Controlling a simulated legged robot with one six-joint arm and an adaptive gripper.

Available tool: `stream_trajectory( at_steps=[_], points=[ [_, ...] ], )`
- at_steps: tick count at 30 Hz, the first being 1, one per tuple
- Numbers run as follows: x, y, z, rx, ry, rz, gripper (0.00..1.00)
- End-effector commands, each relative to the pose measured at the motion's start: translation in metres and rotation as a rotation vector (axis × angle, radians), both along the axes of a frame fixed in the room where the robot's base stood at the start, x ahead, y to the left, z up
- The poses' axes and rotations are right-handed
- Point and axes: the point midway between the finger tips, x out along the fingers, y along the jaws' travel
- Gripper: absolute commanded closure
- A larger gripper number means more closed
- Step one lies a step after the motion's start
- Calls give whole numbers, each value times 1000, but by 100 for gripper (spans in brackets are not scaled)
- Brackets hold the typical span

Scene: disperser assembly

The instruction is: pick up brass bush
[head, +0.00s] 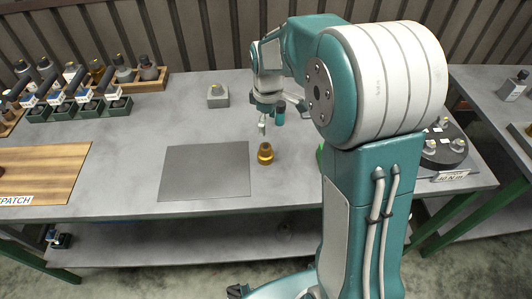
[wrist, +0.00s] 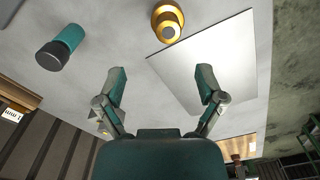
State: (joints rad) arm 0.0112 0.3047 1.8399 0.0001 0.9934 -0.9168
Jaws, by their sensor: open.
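The brass bush (head: 265,154) stands upright on the grey table, just right of the dark grey mat (head: 205,171). In the wrist view the brass bush (wrist: 168,22) is at the top centre, beyond the fingertips and beside the mat's corner (wrist: 215,60). My gripper (wrist: 160,80) is open with nothing between its fingers. In the head view my gripper (head: 263,127) hangs above the table, behind the bush and apart from it.
A teal and black cylinder (wrist: 60,48) shows left of my gripper in the wrist view. A grey block (head: 218,95) stands at the back. A wooden board (head: 40,172) lies at the left, with racks of parts behind it. A round dark fixture (head: 440,147) stands at the right.

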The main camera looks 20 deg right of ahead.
Motion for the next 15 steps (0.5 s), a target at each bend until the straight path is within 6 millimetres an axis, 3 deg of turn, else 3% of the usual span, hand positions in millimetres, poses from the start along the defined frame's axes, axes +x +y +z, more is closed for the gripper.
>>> stream_trajectory(
  at_steps=[6, 15],
  points=[
    [-1, 3, -36, -3, 5, -1, 12],
    [-5, 6, -67, -2, 5, -1, 12]
  ],
)
